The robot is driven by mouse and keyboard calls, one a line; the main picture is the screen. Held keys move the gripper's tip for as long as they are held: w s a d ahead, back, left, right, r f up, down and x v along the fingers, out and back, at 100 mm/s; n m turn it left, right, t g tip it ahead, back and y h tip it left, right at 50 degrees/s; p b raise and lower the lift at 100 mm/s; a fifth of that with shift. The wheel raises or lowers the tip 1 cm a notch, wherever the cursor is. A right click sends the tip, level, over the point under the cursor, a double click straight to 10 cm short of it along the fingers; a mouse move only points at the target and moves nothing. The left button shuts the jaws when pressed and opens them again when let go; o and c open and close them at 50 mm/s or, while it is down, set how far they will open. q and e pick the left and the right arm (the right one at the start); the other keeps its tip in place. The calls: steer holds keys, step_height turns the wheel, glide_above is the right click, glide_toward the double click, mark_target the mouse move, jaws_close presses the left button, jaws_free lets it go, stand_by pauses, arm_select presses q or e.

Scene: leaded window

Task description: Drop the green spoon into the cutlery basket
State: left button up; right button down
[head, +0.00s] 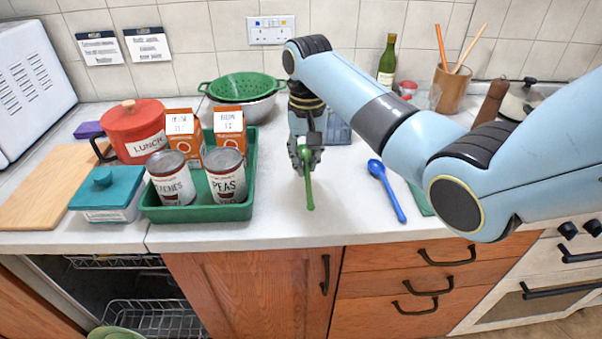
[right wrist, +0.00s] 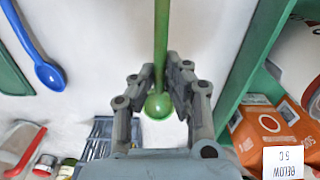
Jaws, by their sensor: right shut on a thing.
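My right gripper (head: 305,156) is shut on the green spoon (head: 309,188) and holds it over the counter. In the right wrist view the spoon (right wrist: 161,35) lies between the fingers (right wrist: 160,76), its round end near the palm and its handle pointing away. The blue-grey slatted cutlery basket (head: 339,131) stands just behind and right of the gripper, partly hidden by my arm. It also shows at the bottom of the right wrist view (right wrist: 98,138). My left gripper is not in view.
A green tray (head: 201,213) with cans and orange cartons stands left of the gripper. A blue spoon (head: 387,190) lies to the right. A green colander (head: 244,86) and a bottle (head: 387,62) stand at the back. The counter's front middle is clear.

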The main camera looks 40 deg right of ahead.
steer(key=s+d+r, duration=0.6)
steer(key=s+d, duration=0.1)
steer(key=s, duration=0.1)
steer(key=shift+s, duration=0.1)
